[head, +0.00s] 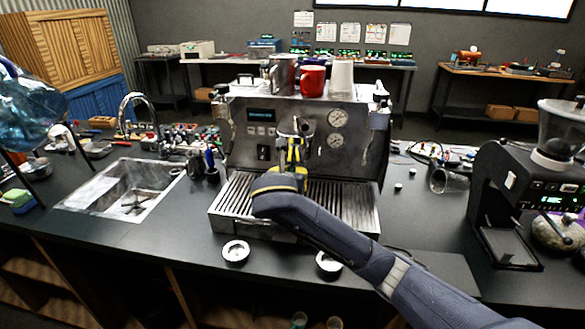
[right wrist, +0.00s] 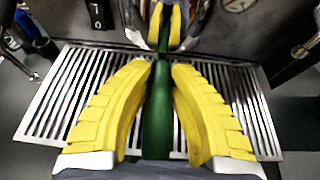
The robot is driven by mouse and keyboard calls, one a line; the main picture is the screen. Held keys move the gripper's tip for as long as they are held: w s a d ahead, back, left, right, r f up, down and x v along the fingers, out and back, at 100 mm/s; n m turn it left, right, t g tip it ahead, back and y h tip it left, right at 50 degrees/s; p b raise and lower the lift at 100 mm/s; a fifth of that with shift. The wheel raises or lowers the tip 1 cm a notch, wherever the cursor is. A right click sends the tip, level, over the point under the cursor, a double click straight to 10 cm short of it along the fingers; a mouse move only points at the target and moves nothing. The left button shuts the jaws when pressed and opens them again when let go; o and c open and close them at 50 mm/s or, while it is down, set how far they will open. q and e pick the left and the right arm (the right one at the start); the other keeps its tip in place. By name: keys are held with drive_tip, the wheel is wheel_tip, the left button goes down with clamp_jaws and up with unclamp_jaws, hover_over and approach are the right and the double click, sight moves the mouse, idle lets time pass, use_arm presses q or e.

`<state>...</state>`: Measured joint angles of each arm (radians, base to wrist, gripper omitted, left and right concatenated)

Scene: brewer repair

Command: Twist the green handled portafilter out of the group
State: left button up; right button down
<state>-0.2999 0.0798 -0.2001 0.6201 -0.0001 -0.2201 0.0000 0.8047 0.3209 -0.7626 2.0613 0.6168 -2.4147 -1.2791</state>
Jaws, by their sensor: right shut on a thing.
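The espresso machine (head: 258,155) stands on the dark counter, with a slatted drip tray (head: 232,199) below its group (head: 295,127). My right gripper (head: 293,158) is in front of the group, its yellow fingers partly hidden by my own arm. In the right wrist view the green handle (right wrist: 157,125) runs lengthwise between the yellow fingers of the right gripper (right wrist: 162,66). The fingers are shut on it near their tips, close to the group. The portafilter's head is hidden. A chrome surface above mirrors the yellow fingers. My left gripper is not in view.
A steel pitcher (head: 283,76), a red mug (head: 312,82) and white cups (head: 341,80) stand on the machine. A grinder (head: 500,170) is at the right, a sink (head: 95,192) at the left. Two small round metal pieces (head: 236,251) lie on the front counter.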

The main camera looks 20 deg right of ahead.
drive_tip(key=shift+s+a+f, duration=0.15)
drive_tip(key=shift+f, duration=0.15)
drive_tip(key=shift+a+m+g+h, duration=0.5)
drive_tip(key=shift+m+h, duration=0.1)
drive_tip(key=shift+a, duration=0.1)
drive_tip(key=w+m+g+h, duration=0.1)
drive_tip(key=m, duration=0.1)
drive_tip(key=w+a+m+g+h, duration=0.1)
drive_tip(key=m+g+h, duration=0.1)
drive_tip(key=w+m+g+h, duration=0.1)
drive_tip(key=m+g+h, duration=0.1)
drive_tip(key=shift+a+r, duration=0.2)
drive_tip(key=shift+a, duration=0.2)
idle(0.7)
